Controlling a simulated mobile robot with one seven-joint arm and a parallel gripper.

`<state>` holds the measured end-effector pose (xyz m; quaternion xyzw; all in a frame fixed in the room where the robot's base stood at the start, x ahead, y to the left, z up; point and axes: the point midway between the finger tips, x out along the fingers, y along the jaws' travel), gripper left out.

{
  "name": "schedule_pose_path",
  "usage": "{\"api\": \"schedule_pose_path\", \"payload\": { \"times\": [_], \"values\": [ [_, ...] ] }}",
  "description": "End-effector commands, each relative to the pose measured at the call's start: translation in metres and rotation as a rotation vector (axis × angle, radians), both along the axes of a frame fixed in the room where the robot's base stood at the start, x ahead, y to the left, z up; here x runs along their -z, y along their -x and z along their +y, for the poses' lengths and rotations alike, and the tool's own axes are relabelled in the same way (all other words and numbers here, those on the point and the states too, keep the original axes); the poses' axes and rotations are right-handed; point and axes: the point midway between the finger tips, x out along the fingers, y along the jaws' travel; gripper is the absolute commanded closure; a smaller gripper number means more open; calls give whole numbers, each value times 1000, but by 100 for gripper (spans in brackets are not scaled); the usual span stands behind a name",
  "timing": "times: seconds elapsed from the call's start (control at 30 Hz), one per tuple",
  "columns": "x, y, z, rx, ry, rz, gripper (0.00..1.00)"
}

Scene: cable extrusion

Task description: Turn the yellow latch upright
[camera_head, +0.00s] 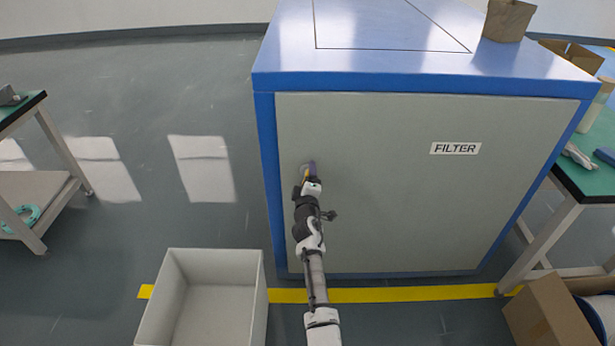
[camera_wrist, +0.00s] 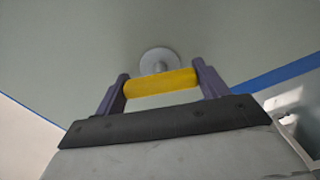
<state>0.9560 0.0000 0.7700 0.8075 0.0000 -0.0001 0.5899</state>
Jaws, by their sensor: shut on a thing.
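The yellow latch (camera_wrist: 160,83) is a short yellow bar in front of a round grey mount (camera_wrist: 159,60) on the cabinet's grey front panel. In the wrist view it lies across the picture between the two purple fingers of my gripper (camera_wrist: 162,88). The fingers press on its two ends, so my gripper is shut on it. In the head view the latch (camera_head: 307,174) is a small yellow patch at the panel's left side, mostly hidden by my gripper (camera_head: 309,172). Its exact angle is hard to tell there.
The blue-edged cabinet (camera_head: 370,200) bears a FILTER label (camera_head: 455,148). A grey open bin (camera_head: 258,300) stands on the floor before its left corner. A cardboard box (camera_head: 548,318) is at the lower right. Green-topped tables (camera_head: 590,185) stand at both sides. The floor left of the cabinet is clear.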

Motion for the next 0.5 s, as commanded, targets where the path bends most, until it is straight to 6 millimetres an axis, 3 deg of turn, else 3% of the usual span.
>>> {"api": "schedule_pose_path", "payload": {
  "times": [0.5],
  "values": [
    [0,0,0,-1,289,0,50]
  ]
}}
